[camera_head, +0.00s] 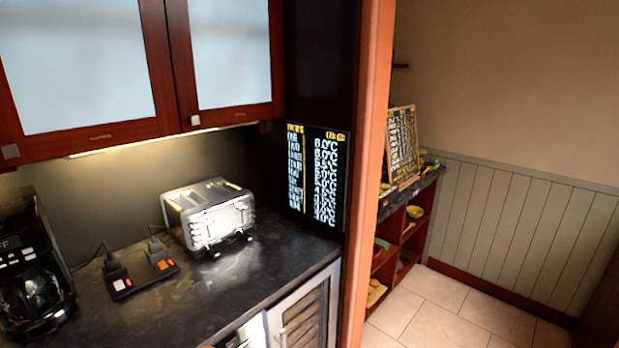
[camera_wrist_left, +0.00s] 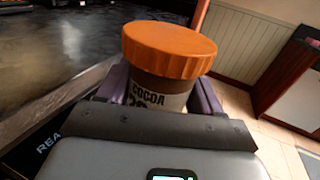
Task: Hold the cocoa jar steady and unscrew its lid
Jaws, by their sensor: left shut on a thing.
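The cocoa jar (camera_wrist_left: 150,97) is dark brown with a pale label reading COCOA. Its wide orange ridged lid (camera_wrist_left: 169,48) sits on top of it in the left wrist view. My left gripper (camera_wrist_left: 162,88) is shut on the jar, with a purple finger on each side of the body below the lid. The lower part of the jar is hidden behind the gripper. The jar and lid are not recognisable in the head view. My right gripper is in neither view.
A dark counter (camera_head: 215,284) holds a toaster (camera_head: 209,214), a coffee maker (camera_head: 35,288) and a black device with orange buttons (camera_head: 139,275). A menu board (camera_head: 317,176) stands at the counter's right end by an orange-brown post (camera_head: 366,170). Tiled floor lies beyond.

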